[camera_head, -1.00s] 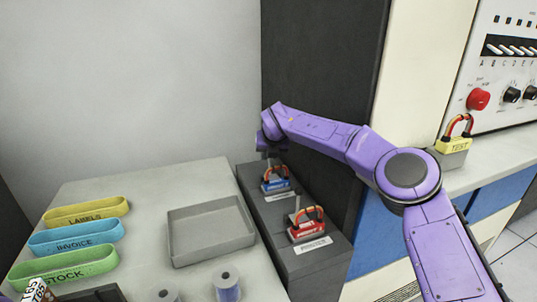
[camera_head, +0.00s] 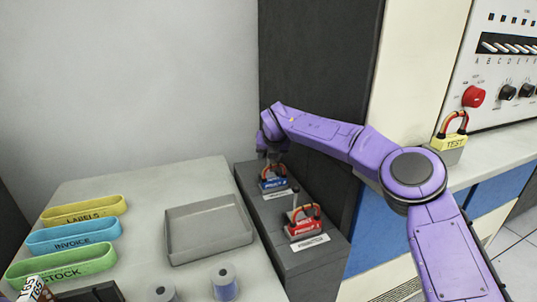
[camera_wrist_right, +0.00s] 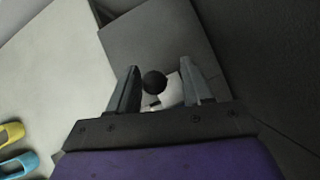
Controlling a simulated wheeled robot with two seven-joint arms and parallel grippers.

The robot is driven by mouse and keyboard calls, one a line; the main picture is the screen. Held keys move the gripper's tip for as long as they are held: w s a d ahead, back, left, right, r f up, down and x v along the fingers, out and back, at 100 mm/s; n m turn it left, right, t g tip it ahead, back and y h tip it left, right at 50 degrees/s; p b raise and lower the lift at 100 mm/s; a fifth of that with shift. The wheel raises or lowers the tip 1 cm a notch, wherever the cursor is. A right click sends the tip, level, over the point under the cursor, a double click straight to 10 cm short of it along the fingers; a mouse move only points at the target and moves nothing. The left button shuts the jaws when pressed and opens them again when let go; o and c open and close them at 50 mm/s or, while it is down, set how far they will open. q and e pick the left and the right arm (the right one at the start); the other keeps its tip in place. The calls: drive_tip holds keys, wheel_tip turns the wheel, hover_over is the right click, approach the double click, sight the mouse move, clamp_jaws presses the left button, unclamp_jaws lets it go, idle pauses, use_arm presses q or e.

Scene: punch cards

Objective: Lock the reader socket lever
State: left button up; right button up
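A dark grey socket box (camera_head: 325,262) stands along the right side of the table. My right gripper (camera_head: 271,155) is over the blue unit at the far end. In the right wrist view my right gripper (camera_wrist_right: 162,88) is open, with a round black knob (camera_wrist_right: 154,82) between its fingers, apart from both. My left gripper is out of view.
An empty grey tray (camera_head: 210,258) lies left of the box. Yellow, blue and green bins (camera_head: 62,264) stand at the left; spools (camera_head: 224,283) stand in front. A dark cabinet wall (camera_head: 310,90) rises behind my right arm. A yellow lock (camera_head: 452,141) sits at a control panel.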

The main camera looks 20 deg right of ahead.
drive_tip(key=shift+a+r, duration=0.2)
drive_tip(key=b+v, duration=0.1)
drive_tip(key=v, duration=0.9)
drive_tip(key=shift+s+d+r, duration=0.1)
drive_tip(key=shift+s, duration=0.05)
